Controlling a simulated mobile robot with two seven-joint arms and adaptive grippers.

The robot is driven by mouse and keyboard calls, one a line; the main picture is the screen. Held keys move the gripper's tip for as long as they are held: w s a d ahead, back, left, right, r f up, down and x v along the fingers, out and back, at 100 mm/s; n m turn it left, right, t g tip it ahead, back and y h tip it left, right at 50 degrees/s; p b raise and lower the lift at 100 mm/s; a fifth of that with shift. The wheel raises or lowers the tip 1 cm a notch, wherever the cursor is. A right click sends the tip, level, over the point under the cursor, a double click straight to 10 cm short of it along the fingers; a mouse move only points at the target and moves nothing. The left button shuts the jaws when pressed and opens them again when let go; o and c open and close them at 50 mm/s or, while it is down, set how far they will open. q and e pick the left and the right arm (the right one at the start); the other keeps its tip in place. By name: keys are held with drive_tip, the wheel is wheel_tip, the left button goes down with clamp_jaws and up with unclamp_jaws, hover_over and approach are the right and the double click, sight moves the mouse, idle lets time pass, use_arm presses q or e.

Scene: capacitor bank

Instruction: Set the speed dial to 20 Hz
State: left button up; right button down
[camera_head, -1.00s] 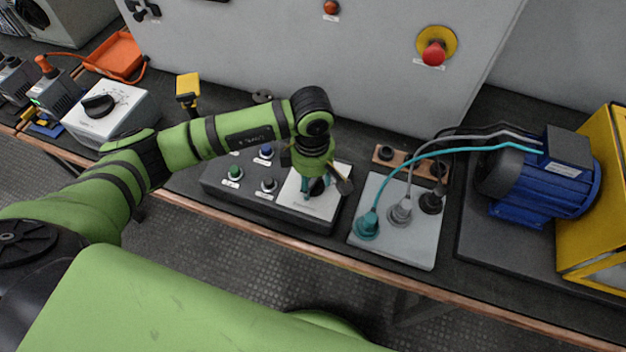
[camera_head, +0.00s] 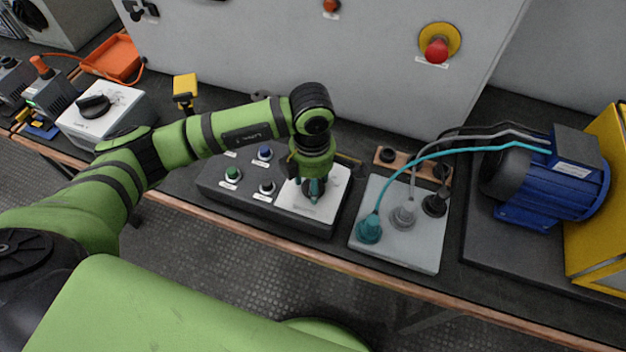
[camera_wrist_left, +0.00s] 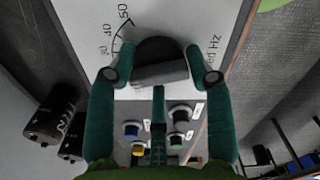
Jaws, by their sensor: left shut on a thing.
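The speed dial is a dark round knob on a white plate (camera_head: 333,204) at the right end of the dark control box. My left gripper (camera_head: 313,190) points down onto it from above, its teal fingers around the knob. In the left wrist view the dial (camera_wrist_left: 160,65) sits between the two fingertips of the left gripper (camera_wrist_left: 160,76), which is shut on it. Printed numbers 50, 40 and 30 and the letters Hz show beside the dial. The dial's pointer mark and the rest of its scale are hidden, so I cannot read its setting. My right gripper is not in view.
Push buttons, one green (camera_head: 231,174) and one blue (camera_head: 265,153), stand left of the dial. A grey plate (camera_head: 410,250) with plugged cables lies to the right, near a blue motor (camera_head: 550,180). A grey cabinet wall (camera_head: 330,70) with a red emergency button (camera_head: 437,50) rises behind.

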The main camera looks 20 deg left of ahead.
use_arm(q)
drive_tip(key=shift+s+a+f, duration=0.1)
drive_tip(key=shift+a, duration=0.1)
drive_tip(key=o, duration=1.1)
drive_tip(key=shift+o, duration=0.2)
drive_tip(key=shift+d+r, duration=0.1)
drive_tip(key=shift+r, duration=0.45)
wheel_tip(320, 180, up, 11)
drive_tip(key=shift+o, duration=0.2)
